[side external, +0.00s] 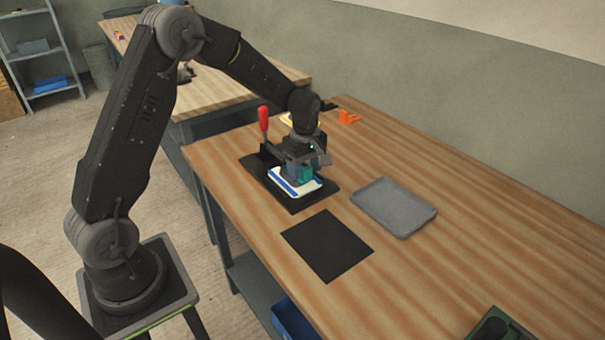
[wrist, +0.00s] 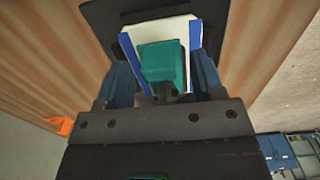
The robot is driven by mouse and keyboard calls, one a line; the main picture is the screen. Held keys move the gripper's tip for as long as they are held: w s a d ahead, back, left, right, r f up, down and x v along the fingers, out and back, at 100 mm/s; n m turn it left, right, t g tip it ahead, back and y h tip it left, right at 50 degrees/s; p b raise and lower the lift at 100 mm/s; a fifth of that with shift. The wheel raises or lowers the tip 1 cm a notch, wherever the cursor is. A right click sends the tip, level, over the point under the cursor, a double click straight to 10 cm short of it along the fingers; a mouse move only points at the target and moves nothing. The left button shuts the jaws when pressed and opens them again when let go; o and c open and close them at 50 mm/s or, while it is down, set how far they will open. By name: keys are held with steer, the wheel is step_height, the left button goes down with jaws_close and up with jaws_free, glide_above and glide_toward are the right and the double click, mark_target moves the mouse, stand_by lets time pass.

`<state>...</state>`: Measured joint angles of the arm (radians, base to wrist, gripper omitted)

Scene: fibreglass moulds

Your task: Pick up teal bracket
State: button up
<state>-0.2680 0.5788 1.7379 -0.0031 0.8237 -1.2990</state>
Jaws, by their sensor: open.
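The teal bracket (wrist: 163,64) sits on a white plate with blue edge strips (wrist: 196,36), which lies on a black mat. In the side view the teal bracket (side external: 306,174) shows just under my gripper, over the white and blue plate (side external: 295,184). My gripper (wrist: 163,85) is open, with one blue-grey finger on each side of the bracket. In the side view my gripper (side external: 303,168) points down, and its fingers partly hide the bracket. I cannot tell whether either finger touches the bracket.
A toggle clamp with a red handle (side external: 264,122) stands at the mat's back left. A grey tray (side external: 394,207) lies to the right and a black square mat (side external: 327,246) in front. An orange part (side external: 348,117) lies behind. The table's right side is mostly clear.

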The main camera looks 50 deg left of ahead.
steer(key=c, duration=1)
steer(key=shift+r, duration=0.1)
steer(key=shift+c, duration=0.2)
steer(key=shift+d, duration=11.5)
steer(key=shift+r, duration=0.1)
